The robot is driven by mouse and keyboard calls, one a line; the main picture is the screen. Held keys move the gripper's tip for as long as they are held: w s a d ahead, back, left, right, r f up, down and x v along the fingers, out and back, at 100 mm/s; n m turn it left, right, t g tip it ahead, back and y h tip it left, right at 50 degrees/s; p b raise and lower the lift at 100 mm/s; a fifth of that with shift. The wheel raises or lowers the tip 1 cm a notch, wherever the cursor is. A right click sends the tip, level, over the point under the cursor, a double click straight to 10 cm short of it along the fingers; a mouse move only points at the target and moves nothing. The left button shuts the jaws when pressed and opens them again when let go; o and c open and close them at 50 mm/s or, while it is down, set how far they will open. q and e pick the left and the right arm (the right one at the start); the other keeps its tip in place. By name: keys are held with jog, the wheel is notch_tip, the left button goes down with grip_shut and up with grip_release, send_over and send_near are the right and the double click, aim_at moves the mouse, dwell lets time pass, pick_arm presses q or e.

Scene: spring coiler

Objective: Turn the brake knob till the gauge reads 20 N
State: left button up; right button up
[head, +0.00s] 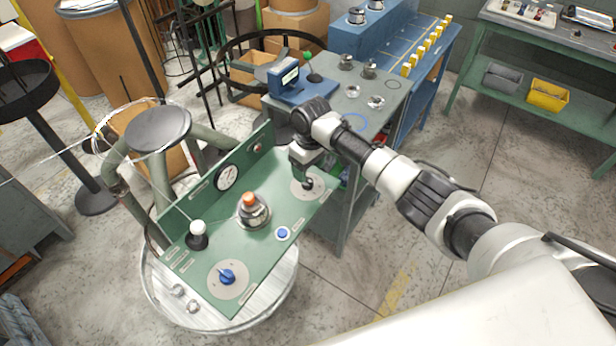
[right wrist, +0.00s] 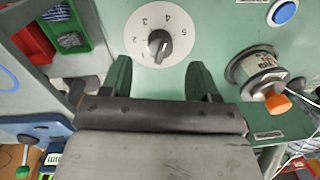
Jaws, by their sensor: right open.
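A dark knob (right wrist: 159,43) sits on a round white dial (right wrist: 140,32) numbered 1 to 5, on the green panel (head: 287,204). In the head view this dial (head: 319,185) is at the panel's right end, partly hidden by my right gripper (head: 307,181). In the right wrist view my right gripper (right wrist: 160,70) is open, its green fingers either side of the knob's line but a little short of it; contact does not show. A round white gauge (head: 228,178) is on the panel's upright back; its reading is too small to tell. My left gripper is not in view.
The panel also bears a blue knob (head: 227,277) on a dial, a blue button (head: 282,233), a metal post with an orange top (head: 253,209) and a white-balled lever (head: 197,233). A grey cart (head: 372,120) stands behind my right arm.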

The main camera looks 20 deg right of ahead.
aim_at(310, 180)
notch_tip(310, 180, up, 6)
jog(key=shift+d+b, duration=0.15)
jog(key=shift+b, duration=0.2)
